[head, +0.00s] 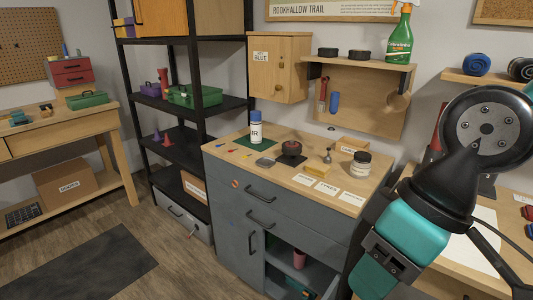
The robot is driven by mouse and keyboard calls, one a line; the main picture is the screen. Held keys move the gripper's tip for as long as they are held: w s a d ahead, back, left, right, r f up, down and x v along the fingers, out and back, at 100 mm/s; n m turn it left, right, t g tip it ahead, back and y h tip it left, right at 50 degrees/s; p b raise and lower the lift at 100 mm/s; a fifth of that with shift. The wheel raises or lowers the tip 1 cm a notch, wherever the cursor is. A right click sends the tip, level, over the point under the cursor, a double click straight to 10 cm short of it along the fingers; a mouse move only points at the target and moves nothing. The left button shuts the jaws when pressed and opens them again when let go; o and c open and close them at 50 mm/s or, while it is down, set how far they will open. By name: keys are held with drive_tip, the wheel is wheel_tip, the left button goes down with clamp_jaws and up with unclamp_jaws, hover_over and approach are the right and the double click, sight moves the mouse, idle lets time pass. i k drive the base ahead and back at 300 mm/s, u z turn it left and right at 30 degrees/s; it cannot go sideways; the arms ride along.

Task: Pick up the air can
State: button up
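The air can (256,130) is a white can with a blue cap and dark lettering. It stands upright at the back left of the wooden top of a grey cabinet, on or at the edge of a dark green mat (243,144). Nothing holds it and its front is unobstructed in the head view. My arm, black and teal, shows at the right and runs down past the bottom edge. I cannot see my gripper's fingers, and the arm parts in view are well to the right of the can.
A wooden wall cabinet (279,67) hangs above the can. A black shelf rack (182,135) stands left. The floor at lower left is open.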

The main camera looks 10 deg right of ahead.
sight(255, 115)
drive_tip(key=z, duration=0.05)
drive_tip(key=k, duration=1)
drive_tip(key=u, duration=1.1)
drive_tip(key=i, duration=4.95)
drive_tip(key=z, duration=3.5)
drive_tip(key=i, duration=0.15)
drive_tip(key=u, duration=0.35)
